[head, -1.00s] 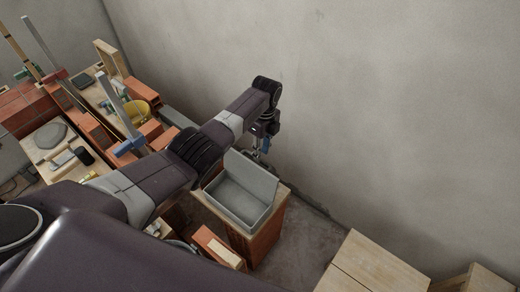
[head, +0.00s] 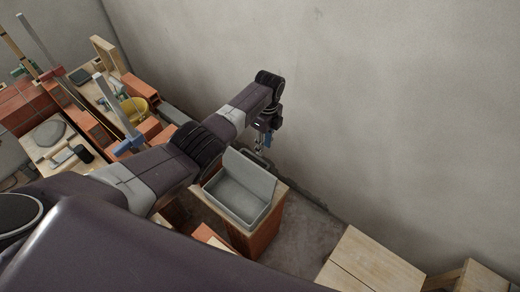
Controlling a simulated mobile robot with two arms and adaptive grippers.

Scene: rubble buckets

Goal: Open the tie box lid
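My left arm comes in from the left, and my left gripper (head: 262,147) hangs pointing down just behind the raised lid. The gripper is small and dark here, so I cannot tell whether its fingers are open or touch the lid. My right gripper is not in view.
The brick stand (head: 266,232) sits near the plain wall. A wooden table (head: 372,262) is at the lower right. At the left are a bench with a yellow bucket (head: 134,110), clamps, bricks and tools. Bare floor lies between stand and table.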

